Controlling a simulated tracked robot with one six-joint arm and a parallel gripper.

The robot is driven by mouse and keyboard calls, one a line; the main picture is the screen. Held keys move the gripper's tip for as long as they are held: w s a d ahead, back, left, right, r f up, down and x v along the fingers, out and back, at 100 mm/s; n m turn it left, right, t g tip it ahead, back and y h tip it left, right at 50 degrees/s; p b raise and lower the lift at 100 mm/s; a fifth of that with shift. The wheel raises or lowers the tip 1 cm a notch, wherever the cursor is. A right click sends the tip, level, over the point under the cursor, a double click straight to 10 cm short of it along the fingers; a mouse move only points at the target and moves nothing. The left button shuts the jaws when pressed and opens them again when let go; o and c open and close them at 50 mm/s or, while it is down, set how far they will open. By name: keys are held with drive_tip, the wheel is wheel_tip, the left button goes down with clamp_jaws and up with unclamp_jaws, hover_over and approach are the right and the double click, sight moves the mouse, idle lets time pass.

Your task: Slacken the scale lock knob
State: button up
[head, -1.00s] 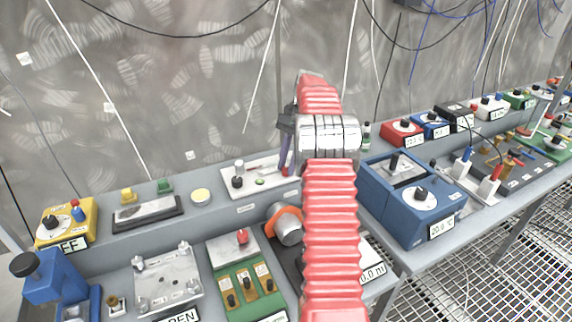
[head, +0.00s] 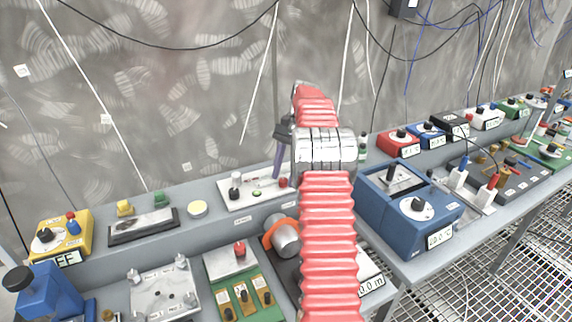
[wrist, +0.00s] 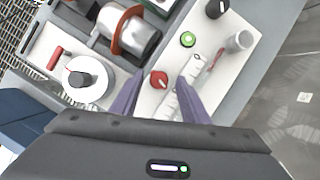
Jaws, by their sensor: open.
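A white plate (wrist: 245,22) carries a small red knob (wrist: 158,80) beside a pale ruled scale (wrist: 190,73) with a red mark. No label shows, but this red knob looks like the scale lock knob. My gripper (wrist: 160,76) is open, with its purple fingers on either side of the red knob in the wrist view; whether they touch it I cannot tell. In the head view the red knob (head: 283,182) sits at the plate's right end, by my gripper (head: 277,178), partly hidden by my arm.
On the same plate are a green button (wrist: 188,39), a black knob (wrist: 216,8) and a grey knob (wrist: 240,40). A metal cylinder with an orange collar (head: 284,236) stands in front. A blue box (head: 408,206) stands to the right. The wall is close behind.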

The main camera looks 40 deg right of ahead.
drive_tip(key=v, duration=0.7)
idle(0.4)
idle(0.5)
drive_tip(key=s+a+r+n+t+h, duration=0.15)
drive_tip(key=a+r+n, duration=0.35)
drive_tip(key=a, duration=0.8)
drive_tip(key=s+a+r+n+t+h, duration=0.1)
drive_tip(key=s+a+r+n+h, duration=0.15)
drive_tip(key=a+r, duration=0.7)
drive_tip(key=s+a+f+n+t, duration=0.2)
drive_tip(key=s+a+f+n, duration=0.2)
drive_tip(key=s+a, duration=0.5)
drive_tip(key=s+a+f+n+t, duration=0.1)
drive_tip(key=s+a+f+n, duration=0.3)
drive_tip(key=s+a+f, duration=0.3)
drive_tip(key=s+a, duration=0.2)
drive_tip(key=s, duration=0.2)
drive_tip(key=shift+s+a+f+n+t, duration=0.3)
drive_tip(key=shift+s+n+t, duration=0.05)
drive_tip(key=shift+s, duration=0.05)
